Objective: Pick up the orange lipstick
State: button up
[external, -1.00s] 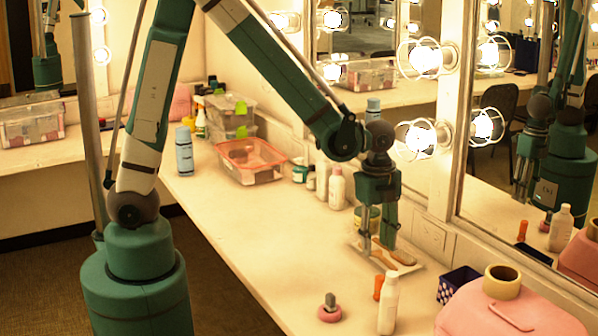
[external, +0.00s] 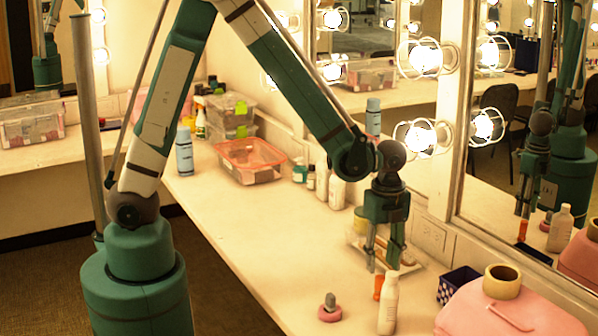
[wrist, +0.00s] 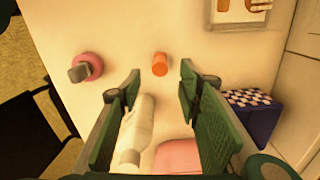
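The orange lipstick (external: 378,287) stands on the counter just behind a white bottle (external: 388,303), which partly covers it in the external view. In the wrist view the lipstick (wrist: 160,64) shows as a small orange cylinder, ahead of and between the two fingers. My gripper (external: 383,262) is open and points down, with its fingertips close above the lipstick in the external view. In the wrist view my gripper (wrist: 160,78) has its green fingers wide apart with nothing held between them. The white bottle (wrist: 137,125) lies in view nearer the left finger.
A pink ring holder with a grey top (external: 329,308) stands left of the bottle. A dotted dark box (external: 457,285), a pink case (external: 515,315) and a tape roll (external: 502,281) are at the right. A tray with brushes (external: 413,264) lies behind my gripper. The counter's middle-left is clear.

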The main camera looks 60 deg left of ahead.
aim_at(380, 277)
jog(key=shift+f, duration=0.7)
jog(key=shift+a+f+b, duration=0.1)
jog(key=shift+f+b, duration=0.4)
jog(key=shift+f, duration=2.1)
grip_shut()
